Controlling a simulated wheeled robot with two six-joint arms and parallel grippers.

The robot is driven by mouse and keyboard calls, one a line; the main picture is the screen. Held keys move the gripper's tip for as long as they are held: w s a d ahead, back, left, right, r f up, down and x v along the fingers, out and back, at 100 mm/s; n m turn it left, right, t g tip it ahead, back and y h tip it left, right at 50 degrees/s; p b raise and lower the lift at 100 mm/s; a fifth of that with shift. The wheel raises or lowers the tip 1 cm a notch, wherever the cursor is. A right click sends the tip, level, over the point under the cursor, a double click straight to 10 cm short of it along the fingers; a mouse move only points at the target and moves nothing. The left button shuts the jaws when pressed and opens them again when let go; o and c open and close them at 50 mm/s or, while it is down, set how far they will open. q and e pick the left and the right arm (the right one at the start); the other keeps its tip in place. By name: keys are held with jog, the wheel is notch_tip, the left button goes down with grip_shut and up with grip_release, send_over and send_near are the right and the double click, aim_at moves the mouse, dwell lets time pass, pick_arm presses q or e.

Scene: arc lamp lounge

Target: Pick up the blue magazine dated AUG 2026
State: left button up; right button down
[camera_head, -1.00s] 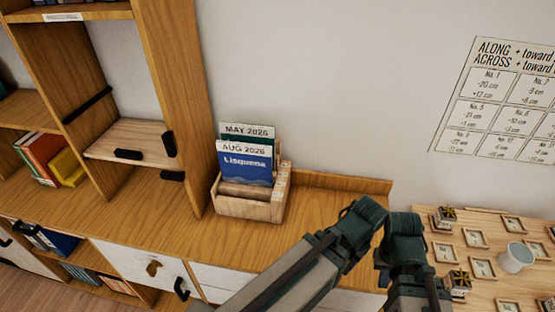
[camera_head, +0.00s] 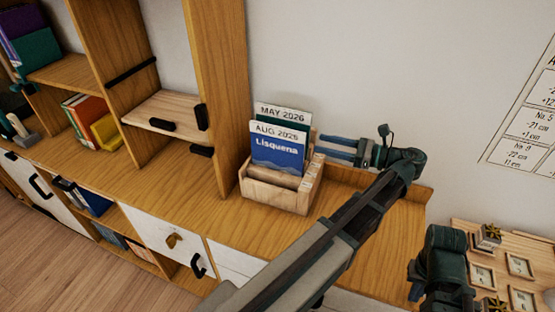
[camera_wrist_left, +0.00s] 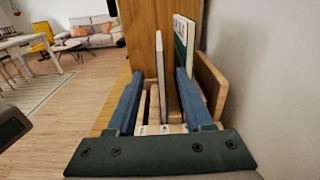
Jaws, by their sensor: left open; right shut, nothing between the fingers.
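The blue magazine marked AUG 2026 (camera_head: 278,155) stands upright in the front of a wooden holder (camera_head: 275,197) on the cabinet top. The MAY 2026 magazine (camera_head: 283,112) stands behind it. My left gripper (camera_head: 323,149) is open, just right of the holder, with its fingers pointing left at the magazines. In the left wrist view, the thin pale edge of the blue magazine (camera_wrist_left: 160,75) shows between the lines of the two fingers; the MAY magazine (camera_wrist_left: 181,42) is by the right finger. Only part of my right arm shows; its gripper is out of view.
A tall wooden shelf side (camera_head: 222,90) rises left of the holder. A wall (camera_head: 400,70) is behind, and a low back rail (camera_head: 345,160) edges the cabinet top. A board with small framed tiles (camera_head: 500,268) is at the lower right.

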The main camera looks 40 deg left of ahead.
aim_at(280, 131)
pick_arm(q)
jog(key=x, duration=0.9)
jog(key=r+x, duration=0.1)
jog(key=x, duration=0.4)
jog(key=shift+r, duration=0.1)
jog(key=shift+c, duration=0.3)
grip_shut()
dwell(1.2)
